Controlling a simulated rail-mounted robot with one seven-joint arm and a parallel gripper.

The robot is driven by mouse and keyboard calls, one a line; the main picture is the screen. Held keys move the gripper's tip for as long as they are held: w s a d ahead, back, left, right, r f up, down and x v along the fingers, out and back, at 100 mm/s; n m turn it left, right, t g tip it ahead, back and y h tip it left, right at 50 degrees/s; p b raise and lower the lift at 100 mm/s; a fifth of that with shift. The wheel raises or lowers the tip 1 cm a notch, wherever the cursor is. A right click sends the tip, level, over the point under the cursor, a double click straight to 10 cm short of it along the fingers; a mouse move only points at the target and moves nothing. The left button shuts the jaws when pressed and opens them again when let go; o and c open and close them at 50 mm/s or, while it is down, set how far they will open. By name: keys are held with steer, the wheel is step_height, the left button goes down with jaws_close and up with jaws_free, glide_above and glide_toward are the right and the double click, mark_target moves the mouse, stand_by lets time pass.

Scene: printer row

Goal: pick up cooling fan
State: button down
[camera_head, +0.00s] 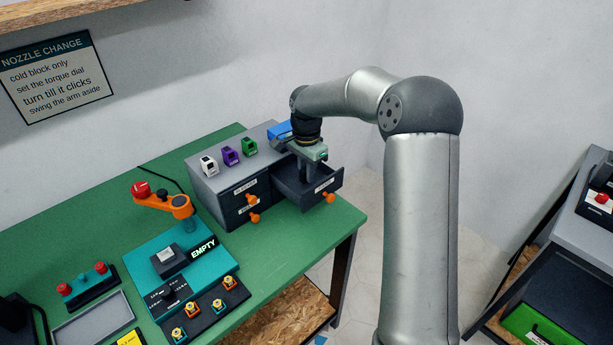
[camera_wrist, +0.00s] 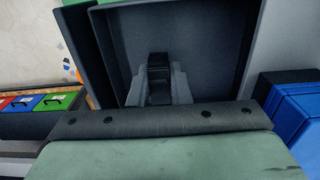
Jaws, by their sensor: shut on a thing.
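My gripper (camera_head: 308,168) reaches down into the open right drawer (camera_head: 312,199) of the grey cabinet (camera_head: 224,191). In the wrist view, the grey fingers are shut on a small black thing (camera_wrist: 158,88), taken to be the cooling fan, inside the dark drawer (camera_wrist: 215,40). Only part of it shows, so its shape is unclear. Whether it touches the drawer floor cannot be told. In the head view the fan is hidden by my gripper and the drawer walls.
White, purple and green blocks (camera_head: 230,156) and a blue box (camera_head: 279,130) are on the cabinet top. The left drawer (camera_head: 240,213) is closed. An orange arm (camera_head: 170,203) and a teal station (camera_head: 190,262) marked EMPTY stand at left on the green bench (camera_head: 110,215).

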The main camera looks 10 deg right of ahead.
steer(key=s+a+r+b, duration=0.2)
steer(key=s+r+b, duration=0.2)
steer(key=s+r, duration=0.85)
steer(key=w+d+n, duration=0.2)
steer(key=w+n, duration=0.1)
steer(key=n, duration=0.9)
steer(key=s+m, duration=0.1)
steer(key=m, duration=0.3)
steer(key=s+a+f+m, duration=0.1)
steer(key=s+m, duration=0.1)
steer(key=m, duration=0.2)
steer(key=s+a+m, duration=0.1)
steer(key=m, duration=0.3)
steer(key=shift+s+a+f, duration=0.15)
steer(key=shift+s+f, duration=0.05)
